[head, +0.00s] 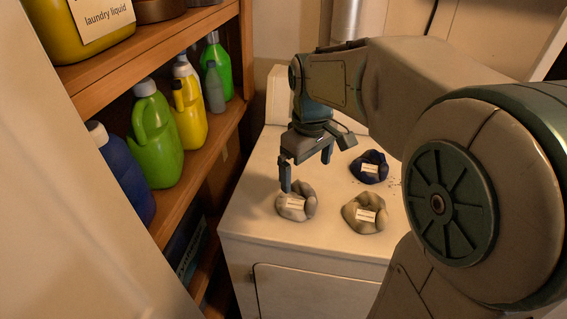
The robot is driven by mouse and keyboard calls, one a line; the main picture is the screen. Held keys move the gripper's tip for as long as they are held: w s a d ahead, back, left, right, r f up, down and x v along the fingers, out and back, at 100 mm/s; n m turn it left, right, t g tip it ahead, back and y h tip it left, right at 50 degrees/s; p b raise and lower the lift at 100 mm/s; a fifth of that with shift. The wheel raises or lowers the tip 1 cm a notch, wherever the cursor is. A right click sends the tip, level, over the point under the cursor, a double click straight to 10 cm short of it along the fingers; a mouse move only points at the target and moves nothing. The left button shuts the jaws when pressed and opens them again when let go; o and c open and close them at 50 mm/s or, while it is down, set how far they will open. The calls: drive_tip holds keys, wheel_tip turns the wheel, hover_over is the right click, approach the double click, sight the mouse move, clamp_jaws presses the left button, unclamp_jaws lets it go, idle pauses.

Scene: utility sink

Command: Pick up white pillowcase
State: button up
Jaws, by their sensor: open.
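Two pale crumpled cloths with small labels lie on top of a white appliance, and the label text is too small to read. One pale cloth (309,207) is at the left near the front edge. The other pale cloth (352,213) is to its right, looking slightly more yellowish. I cannot tell which one is the white pillowcase. My gripper (306,174) is open and points down just above and behind the left pale cloth. One finger overlaps that cloth's upper left edge in the picture; I cannot tell if it touches.
A dark blue crumpled cloth (376,158) with a label lies behind the right pale cloth. The white appliance top (250,207) is otherwise mostly clear. A wooden shelf (222,118) with several bottles, including a green bottle (158,150), stands close at the left. My arm hides the right side.

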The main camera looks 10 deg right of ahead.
drive_tip(key=w+n, duration=0.2)
drive_tip(key=w, duration=0.3)
hover_over(297, 195)
drive_tip(key=shift+g, duration=0.4)
drive_tip(key=f, duration=0.8)
drive_tip(key=shift+d, duration=0.3)
drive_tip(key=shift+a+f+p, duration=0.15)
drive_tip(key=shift+f+p, duration=0.1)
drive_tip(key=shift+f, duration=1.1)
drive_tip(key=shift+a+f+p, duration=0.1)
drive_tip(key=shift+f+p, duration=0.15)
drive_tip(key=shift+f, duration=1.1)
drive_tip(key=c, duration=0.8)
